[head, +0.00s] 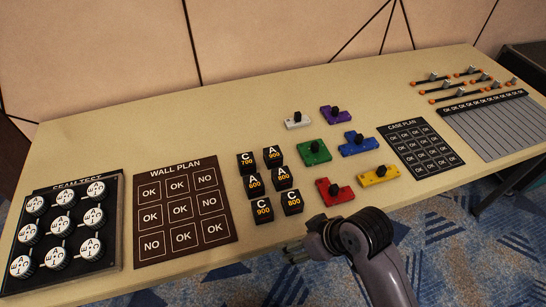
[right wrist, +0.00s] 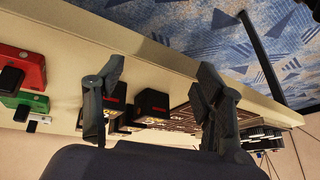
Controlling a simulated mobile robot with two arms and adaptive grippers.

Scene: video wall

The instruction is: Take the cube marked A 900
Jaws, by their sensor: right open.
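The black cube marked A 900 (head: 272,156) sits on the table in the back row of a block of black cubes, right of the C 700 cube (head: 246,162). My right gripper (head: 293,251) is at the table's front edge, in front of the C 900 cube (head: 263,209) and C 800 cube (head: 292,202), apart from them. In the right wrist view my right gripper (right wrist: 158,82) is open and empty, with dark cubes (right wrist: 152,104) beyond its fingers. I cannot read their marks there. My left gripper is not in view.
Coloured blocks with black knobs, such as the red one (head: 333,191), stand right of the cubes. The Wall Plan board (head: 182,207) lies to their left, then a tray of white round pieces (head: 112,225). The Case Plan board (head: 419,147) lies farther right. Bare table lies behind the cubes.

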